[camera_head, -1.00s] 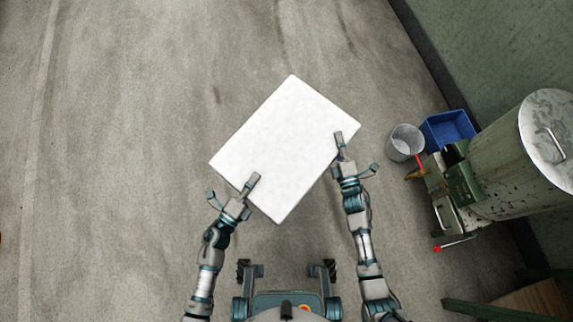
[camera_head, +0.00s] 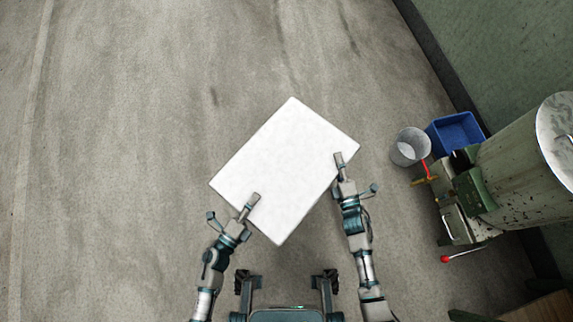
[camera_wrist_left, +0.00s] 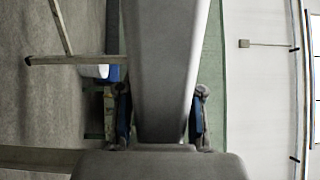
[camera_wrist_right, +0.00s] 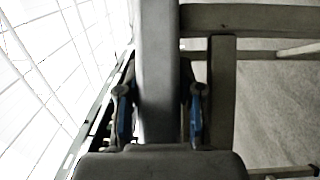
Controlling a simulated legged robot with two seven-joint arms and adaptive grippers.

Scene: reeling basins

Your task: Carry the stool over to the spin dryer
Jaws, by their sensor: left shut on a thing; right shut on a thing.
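The stool shows in the head view as a white rectangular top (camera_head: 290,165), turned at a slant in front of me. My left gripper (camera_head: 250,205) is shut on its lower left edge. My right gripper (camera_head: 340,160) is shut on its right edge. In the left wrist view a grey stool part (camera_wrist_left: 165,60) lies between the fingers, with thin legs at the left. In the right wrist view a stool part (camera_wrist_right: 157,80) is between the fingers, with frame bars at the right. The green drum with a round metal lid (camera_head: 525,170), seemingly the spin dryer, stands at the right.
A grey bucket (camera_head: 410,147) and a blue bin (camera_head: 455,133) stand by the drum, along the green wall (camera_head: 500,50). A red-knobbed lever (camera_head: 447,258) sticks out toward me. A wooden surface (camera_head: 535,308) is at lower right. The floor ahead and left is clear.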

